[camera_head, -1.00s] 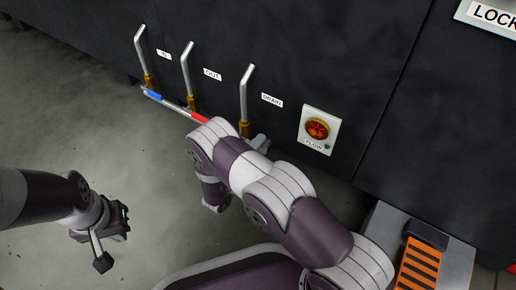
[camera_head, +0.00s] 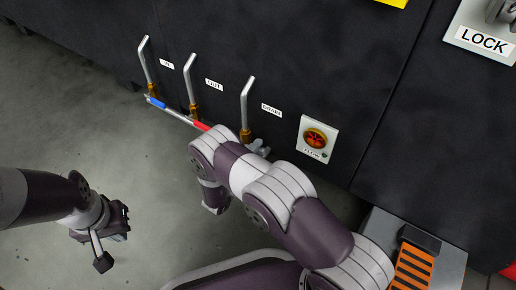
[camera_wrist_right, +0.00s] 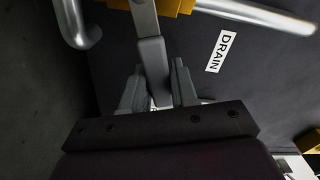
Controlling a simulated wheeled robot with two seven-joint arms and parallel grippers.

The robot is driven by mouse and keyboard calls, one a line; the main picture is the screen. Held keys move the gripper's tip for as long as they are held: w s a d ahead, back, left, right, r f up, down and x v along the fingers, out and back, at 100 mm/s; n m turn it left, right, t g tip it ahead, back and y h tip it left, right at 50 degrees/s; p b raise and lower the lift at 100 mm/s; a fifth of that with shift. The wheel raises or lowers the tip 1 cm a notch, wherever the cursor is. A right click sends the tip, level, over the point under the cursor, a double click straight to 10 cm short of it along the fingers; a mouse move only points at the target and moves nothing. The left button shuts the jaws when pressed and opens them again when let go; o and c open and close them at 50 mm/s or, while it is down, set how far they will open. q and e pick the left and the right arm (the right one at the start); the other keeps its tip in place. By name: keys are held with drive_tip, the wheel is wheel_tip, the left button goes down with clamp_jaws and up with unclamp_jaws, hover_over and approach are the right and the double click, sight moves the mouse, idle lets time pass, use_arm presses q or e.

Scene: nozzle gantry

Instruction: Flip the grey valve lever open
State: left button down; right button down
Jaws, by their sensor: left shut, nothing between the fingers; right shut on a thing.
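The grey valve lever (camera_wrist_right: 152,56) runs down from its orange-yellow valve body (camera_wrist_right: 165,6) in the right wrist view. My right gripper (camera_wrist_right: 157,92) is shut on its grey grip, one finger on each side. The DRAIN label (camera_wrist_right: 221,51) is just right of it. In the head view the drain valve (camera_head: 246,134) sits under the third pipe, and my right arm hides most of the lever and gripper. My left gripper (camera_head: 118,228) is shut and empty over the floor at lower left, well away from the valves.
A blue-gripped lever (camera_head: 157,104) and a red-gripped lever (camera_head: 201,126) lie low along the dark panel, by the IN and OUT pipes. A flow indicator (camera_head: 316,139) is right of DRAIN. The floor (camera_head: 70,130) at left is clear.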

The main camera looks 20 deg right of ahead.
drive_tip(key=shift+w+a+r+n+p, duration=0.2)
drive_tip(key=shift+r+n+p, duration=0.3)
drive_tip(key=shift+n, duration=0.3)
drive_tip(key=shift+w+a+r+n+p, duration=0.1)
drive_tip(key=shift+w+r+n+p, duration=0.1)
drive_tip(key=shift+r+n+p, duration=0.45)
drive_tip(key=shift+f+n, duration=0.15)
drive_tip(key=shift+n, duration=0.1)
drive_tip(key=c, duration=1)
unclamp_jaws()
drive_tip(key=shift+o, duration=0.2)
drive_tip(key=p+v, duration=0.5)
drive_tip(key=v, duration=0.7)
drive_tip(key=shift+s+a, duration=0.25)
drive_tip(key=shift+a, duration=0.05)
